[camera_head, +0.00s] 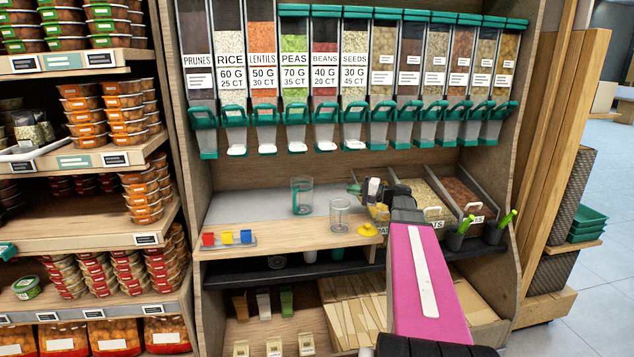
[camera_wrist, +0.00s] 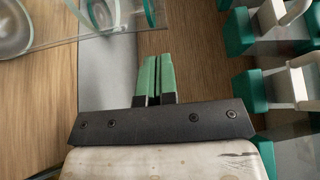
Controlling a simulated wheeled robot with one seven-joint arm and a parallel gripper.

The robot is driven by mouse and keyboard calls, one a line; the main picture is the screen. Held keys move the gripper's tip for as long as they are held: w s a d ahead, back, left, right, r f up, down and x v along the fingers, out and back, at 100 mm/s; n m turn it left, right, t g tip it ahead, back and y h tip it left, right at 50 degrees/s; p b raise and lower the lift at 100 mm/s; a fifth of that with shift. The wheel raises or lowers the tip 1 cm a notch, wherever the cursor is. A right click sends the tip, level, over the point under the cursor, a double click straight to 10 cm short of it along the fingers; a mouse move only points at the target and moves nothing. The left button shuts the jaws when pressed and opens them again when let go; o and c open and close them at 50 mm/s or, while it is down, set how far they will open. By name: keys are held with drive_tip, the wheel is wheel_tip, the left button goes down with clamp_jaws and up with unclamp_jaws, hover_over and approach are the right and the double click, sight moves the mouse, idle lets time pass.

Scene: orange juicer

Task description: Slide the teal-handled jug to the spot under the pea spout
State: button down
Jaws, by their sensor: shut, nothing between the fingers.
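The teal-handled jug (camera_head: 308,190) is clear, looks empty and stands upright on the grey strip at the back of the counter. Its teal handle shows at its left side. The pea spout (camera_head: 297,147) is the white-tipped chute under the PEAS bin (camera_head: 294,62), above the jug in the picture; exact alignment in depth is hard to tell. My gripper (camera_head: 354,188) is right of the jug, apart from it. In the wrist view its green fingers (camera_wrist: 155,60) are together and empty. Clear vessels there at upper left are cropped, so I cannot tell which is the jug.
A second clear vessel (camera_head: 340,216) stands on the wooden counter (camera_head: 275,226), in front and right of the jug. A yellow disc (camera_head: 367,230) and a tray of coloured blocks (camera_head: 228,238) lie at the front.

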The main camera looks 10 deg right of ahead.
sight(311, 183)
drive_tip(key=x, duration=1.4)
drive_tip(key=shift+x, duration=1)
drive_tip(key=shift+d, duration=0.1)
